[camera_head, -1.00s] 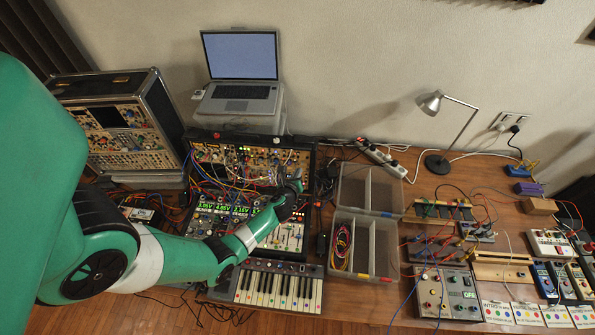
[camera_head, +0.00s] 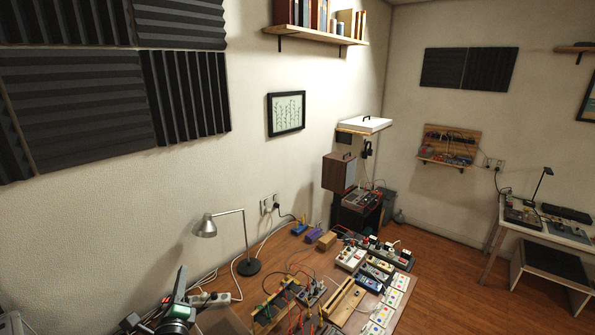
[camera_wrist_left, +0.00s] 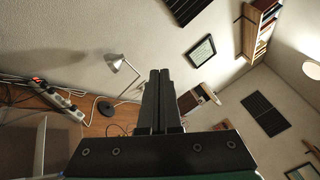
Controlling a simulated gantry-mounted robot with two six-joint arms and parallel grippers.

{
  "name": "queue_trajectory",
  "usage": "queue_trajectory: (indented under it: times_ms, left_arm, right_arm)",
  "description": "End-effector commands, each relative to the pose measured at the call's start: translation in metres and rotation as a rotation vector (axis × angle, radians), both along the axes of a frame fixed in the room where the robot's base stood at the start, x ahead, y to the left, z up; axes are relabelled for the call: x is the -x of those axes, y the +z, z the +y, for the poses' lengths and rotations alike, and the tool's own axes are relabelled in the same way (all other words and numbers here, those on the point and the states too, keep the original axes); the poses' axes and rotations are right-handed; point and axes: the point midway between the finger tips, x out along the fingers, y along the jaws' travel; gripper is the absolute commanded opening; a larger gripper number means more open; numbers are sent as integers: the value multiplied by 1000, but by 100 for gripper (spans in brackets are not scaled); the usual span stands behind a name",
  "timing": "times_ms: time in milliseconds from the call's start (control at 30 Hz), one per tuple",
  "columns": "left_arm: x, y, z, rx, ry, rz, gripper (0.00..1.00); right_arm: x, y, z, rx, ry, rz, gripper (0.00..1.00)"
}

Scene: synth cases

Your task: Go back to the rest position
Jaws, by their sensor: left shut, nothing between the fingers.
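My left gripper (camera_head: 179,288) shows at the lower left edge of the head view, partly cut off by the frame, with its black parts pointing up. In the left wrist view its two dark fingers (camera_wrist_left: 160,75) lie side by side, closed against each other, with nothing between them. They point toward the wall, clear of any object. My right gripper is in neither view.
A desk lamp (camera_head: 206,228) and a power strip (camera_head: 214,299) are near my left gripper; the lamp (camera_wrist_left: 115,63) also shows in the wrist view. Electronics and a wooden block (camera_head: 327,240) crowd the table. A wall shelf (camera_head: 318,33) holds books. Open floor (camera_head: 445,270) lies to the right.

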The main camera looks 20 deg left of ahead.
Motion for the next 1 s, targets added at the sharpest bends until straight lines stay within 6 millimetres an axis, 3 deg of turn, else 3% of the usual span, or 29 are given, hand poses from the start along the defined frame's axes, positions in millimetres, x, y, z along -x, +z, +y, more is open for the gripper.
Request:
queue_trajectory:
  times_ms: [33,133,267,367,400,533,600,667,800,1000]
  left_arm:
    - [-10,41,-22,41,-49,-108,0]
    - [-16,120,-66,176,-165,-333,0]
    - [-1,218,-126,413,-368,-625,0]
    - [30,289,-170,649,-572,-839,0]
    - [47,316,-187,756,-669,-916,0]
    - [119,388,-233,1180,-1043,-1111,0]
    - [157,406,-247,1455,-1241,-1134,0]
    - [168,406,-256,1658,-1333,-1097,0]
    - [163,400,-264,1934,-1365,-1035,0]
    - [162,400,-263,1982,-1369,-1035,0]
  right_arm:
    - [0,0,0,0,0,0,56]
    - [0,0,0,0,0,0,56]
    - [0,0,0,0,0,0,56]
    - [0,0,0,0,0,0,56]
    - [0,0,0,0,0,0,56]
    - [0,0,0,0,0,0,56]
    - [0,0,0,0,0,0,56]
    - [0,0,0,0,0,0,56]
    - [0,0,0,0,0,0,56]
    - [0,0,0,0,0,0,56]
